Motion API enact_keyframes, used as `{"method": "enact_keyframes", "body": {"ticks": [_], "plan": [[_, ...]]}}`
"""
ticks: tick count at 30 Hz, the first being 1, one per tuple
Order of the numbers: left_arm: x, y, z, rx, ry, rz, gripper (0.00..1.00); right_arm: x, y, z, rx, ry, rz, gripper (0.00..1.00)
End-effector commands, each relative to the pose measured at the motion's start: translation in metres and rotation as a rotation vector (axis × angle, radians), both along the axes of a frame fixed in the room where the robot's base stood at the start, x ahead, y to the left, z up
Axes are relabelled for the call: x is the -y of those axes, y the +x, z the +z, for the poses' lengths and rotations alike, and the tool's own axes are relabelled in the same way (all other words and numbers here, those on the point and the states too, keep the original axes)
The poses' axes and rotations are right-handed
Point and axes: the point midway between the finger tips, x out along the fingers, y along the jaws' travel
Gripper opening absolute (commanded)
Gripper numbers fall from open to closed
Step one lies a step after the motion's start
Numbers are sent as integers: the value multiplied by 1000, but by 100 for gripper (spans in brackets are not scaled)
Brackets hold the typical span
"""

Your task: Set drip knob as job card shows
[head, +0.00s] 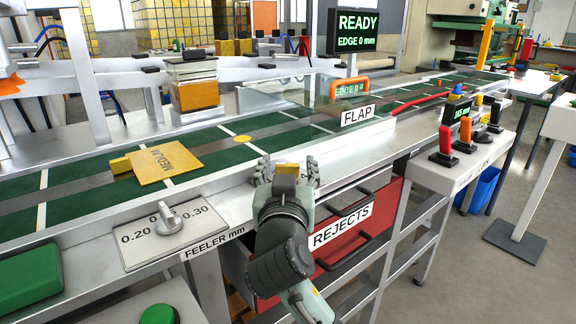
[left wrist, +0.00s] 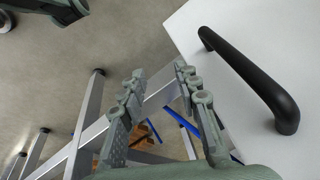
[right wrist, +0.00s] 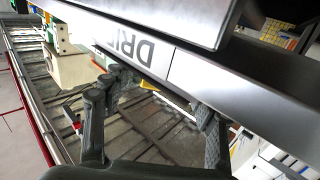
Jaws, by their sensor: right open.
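A yellow card reading MEDIUM (head: 165,163) lies on the green belt, left of centre in the head view. My right gripper (head: 287,172) is open above the front rail, near the REJECTS drawer. In the right wrist view its fingers (right wrist: 155,98) stand apart below an upside-down label starting DRI (right wrist: 138,46); the rest of that label is cut off or hidden. I cannot make out the drip knob in any view. A small yellow patch shows between the right fingers; I cannot tell what it is. My left gripper (left wrist: 160,72) is open and empty beside a black handle (left wrist: 250,78).
A grey feeler knob (head: 168,219) with 0.20 and 0.30 marks sits at the front left. The red REJECTS drawer (head: 385,225) is below the rail. A clear flap (head: 290,95) stands over the belt (head: 225,140). Switches (head: 446,146) stand at the right.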

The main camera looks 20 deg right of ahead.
Motion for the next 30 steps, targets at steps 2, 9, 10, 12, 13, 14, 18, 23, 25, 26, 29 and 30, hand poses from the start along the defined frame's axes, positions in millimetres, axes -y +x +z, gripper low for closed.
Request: {"method": "enact_keyframes", "body": {"ticks": [2,9,10,12,13,14,18,23,25,26,29,30], "plan": [[0,0,0,1,0,0,32,-3,-5,-1,-2,2,2,59],[0,1,1,3,0,0,32,-18,-47,-2,-5,5,3,59],[0,1,1,3,0,0,32,-20,-54,-2,-3,5,3,59],[1,1,1,4,-1,-1,32,-26,-68,-2,-4,5,3,59],[1,1,1,4,-1,-1,32,-28,-73,-2,-4,4,2,59],[1,1,1,4,-1,-1,32,-29,-79,-1,-4,5,2,59],[1,1,1,4,-1,-1,32,-36,-99,-1,-2,2,1,59],[1,1,1,4,-1,-1,32,-40,-110,0,-1,1,0,59],[1,1,1,4,-1,-1,32,-41,-112,0,0,1,0,59],[1,1,1,4,-1,-1,32,-41,-112,0,0,1,0,59],[1,1,1,4,-1,-1,32,-41,-112,0,1,1,-1,59],[1,1,1,5,-2,-1,32,-41,-112,0,1,1,0,59]]}}
